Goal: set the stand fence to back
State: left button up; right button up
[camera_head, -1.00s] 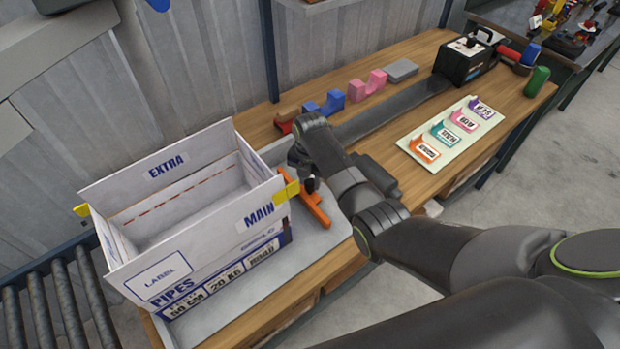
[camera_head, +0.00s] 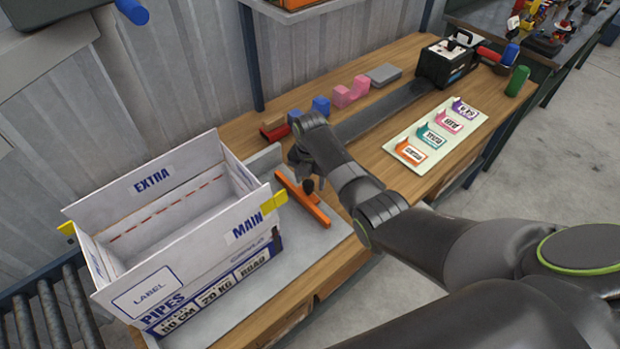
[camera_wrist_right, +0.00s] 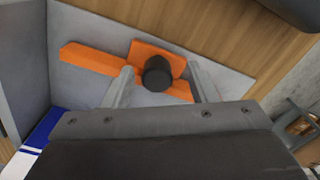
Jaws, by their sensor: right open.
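The stand fence is an orange bar (camera_head: 315,212) lying on the grey stand plate, just right of the carton in the head view. It also shows in the right wrist view (camera_wrist_right: 90,60), where a black round knob (camera_wrist_right: 158,74) stands on its orange block. In the wrist view the right gripper (camera_wrist_right: 160,86) is open, with one finger on each side of the knob. I cannot tell whether the fingers touch it. My left gripper is not in view.
An open white carton (camera_head: 155,290) marked MAIN and EXTRA stands on the stand plate (camera_head: 290,258) close left of the fence. A tag board (camera_head: 420,165) lies right of my arm.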

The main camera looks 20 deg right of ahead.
jog(key=shift+a, duration=0.1)
jog(key=shift+r, duration=0.25)
notch_tip(320, 180, up, 10)
jog(key=b, duration=0.1)
notch_tip(320, 180, up, 7)
jog(key=p, duration=0.4)
send_over(310, 181)
jog(key=shift+s, duration=0.1)
